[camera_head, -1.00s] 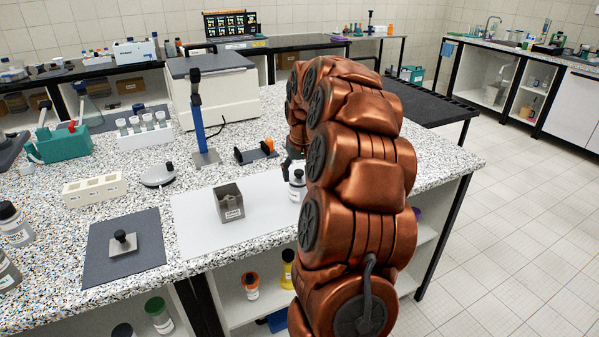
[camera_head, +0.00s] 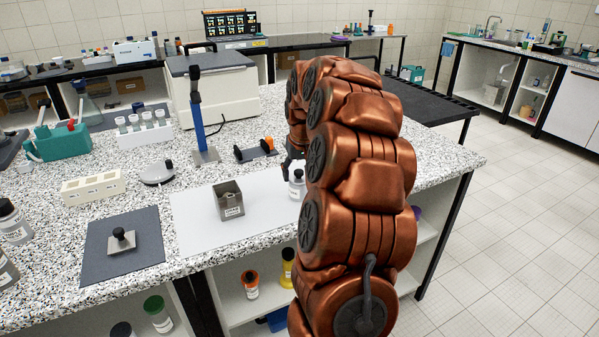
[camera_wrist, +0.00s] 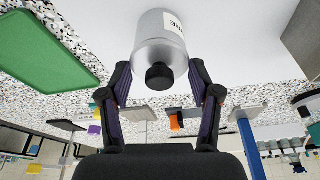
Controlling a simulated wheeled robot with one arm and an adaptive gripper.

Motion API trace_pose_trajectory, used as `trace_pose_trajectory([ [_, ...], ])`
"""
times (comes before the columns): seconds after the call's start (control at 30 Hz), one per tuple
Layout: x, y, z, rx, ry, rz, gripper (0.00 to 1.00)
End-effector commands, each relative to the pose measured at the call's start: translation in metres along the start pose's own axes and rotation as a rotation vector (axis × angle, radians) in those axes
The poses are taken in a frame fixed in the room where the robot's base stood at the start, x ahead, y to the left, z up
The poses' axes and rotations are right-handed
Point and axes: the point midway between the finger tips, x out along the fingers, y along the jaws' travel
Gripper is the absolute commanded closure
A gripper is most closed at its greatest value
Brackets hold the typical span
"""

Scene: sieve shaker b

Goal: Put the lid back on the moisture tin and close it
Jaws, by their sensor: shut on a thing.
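The moisture tin (camera_head: 230,206) is a square grey metal box with a label. It stands open and upright on the white mat. A flat square metal lid with a black knob (camera_head: 121,240) lies on the dark mat, left of the tin. My gripper (camera_wrist: 159,68) is shut on a pale grey bottle (camera_wrist: 160,35) with a black cap and a white label. In the head view the bottle (camera_head: 297,187) is upright at the right of the white mat, partly hidden by my arm. My gripper is right of the tin, away from the lid.
A blue post stand (camera_head: 198,120) and an orange-black part (camera_head: 256,151) stand behind the white mat. A cream block with holes (camera_head: 93,187) and a round grey device (camera_head: 157,173) are at the left. Bottles crowd the left edge. The white mat (camera_head: 200,235) has free room before the tin.

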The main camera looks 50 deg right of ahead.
Motion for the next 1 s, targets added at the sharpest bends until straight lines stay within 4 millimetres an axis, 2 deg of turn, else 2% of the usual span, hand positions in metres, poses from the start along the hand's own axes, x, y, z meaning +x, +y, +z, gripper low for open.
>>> trace_pose_trajectory([
  [0.43,0.0015,-0.0002,0.0003,0.000,0.000,0.000,0.55],
  [0.47,0.0015,-0.0002,0.0003,0.000,0.000,0.000,0.34],
  [0.7,0.0015,-0.0002,0.0003,0.000,0.000,0.000,0.09],
  [1.0,0.0015,-0.0001,0.0003,0.000,0.000,0.000,0.08],
])
